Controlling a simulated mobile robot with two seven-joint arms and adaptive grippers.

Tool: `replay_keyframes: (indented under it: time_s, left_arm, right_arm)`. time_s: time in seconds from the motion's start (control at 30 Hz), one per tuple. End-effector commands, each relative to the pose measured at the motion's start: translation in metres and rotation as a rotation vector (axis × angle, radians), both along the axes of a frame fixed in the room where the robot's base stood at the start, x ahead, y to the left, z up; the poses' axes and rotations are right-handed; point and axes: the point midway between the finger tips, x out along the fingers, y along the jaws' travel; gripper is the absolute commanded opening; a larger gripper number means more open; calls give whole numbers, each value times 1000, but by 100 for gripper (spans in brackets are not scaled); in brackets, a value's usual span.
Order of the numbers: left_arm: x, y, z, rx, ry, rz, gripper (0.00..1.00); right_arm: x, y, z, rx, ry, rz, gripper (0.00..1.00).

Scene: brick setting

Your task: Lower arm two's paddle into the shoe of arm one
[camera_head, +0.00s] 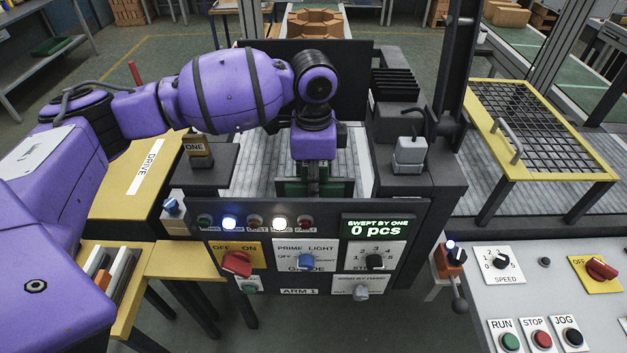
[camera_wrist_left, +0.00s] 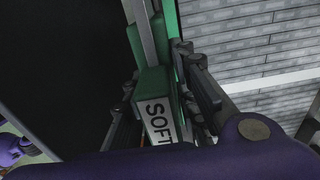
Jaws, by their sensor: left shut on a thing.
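My left gripper (camera_head: 318,172) reaches down behind the ARM 1 panel, over the grey slatted belt. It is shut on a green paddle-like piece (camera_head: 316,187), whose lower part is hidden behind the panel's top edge. In the left wrist view, the gripper (camera_wrist_left: 168,100) has its dark fingers on both sides of the green piece (camera_wrist_left: 153,82), which bears a white label reading "SOFT". I cannot tell a shoe apart from the dark housing around it, nor whether the piece is seated. My right gripper is not in view.
The ARM 1 panel (camera_head: 300,250) has lit lamps, knobs and a display reading "0 pcs". A block marked ONE (camera_head: 198,148) stands left of the belt, a grey block (camera_head: 409,152) right. A yellow-framed mesh guard (camera_head: 545,125) and a control desk (camera_head: 470,300) are at right.

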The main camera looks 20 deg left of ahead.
Motion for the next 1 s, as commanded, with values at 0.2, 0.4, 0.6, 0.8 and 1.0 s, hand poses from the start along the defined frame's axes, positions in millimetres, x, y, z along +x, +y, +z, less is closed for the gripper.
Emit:
replay_keyframes:
  time_s: [0.2, 0.4, 0.6, 0.8, 1.0]
  left_arm:
    - [1, 0, -3, 0, -2, 0, 0]
    - [1, 0, -8, 0, -2, 0, 0]
    - [1, 0, -13, 0, -2, 0, 0]
    - [1, 0, -18, -1, -1, 0, 0]
    - [0, 0, -23, -1, -1, 0, 0]
  right_arm:
    - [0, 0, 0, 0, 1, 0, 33]
    - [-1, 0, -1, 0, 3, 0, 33]
    - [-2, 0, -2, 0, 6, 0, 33]
    - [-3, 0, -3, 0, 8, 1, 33]
    - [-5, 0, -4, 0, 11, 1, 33]
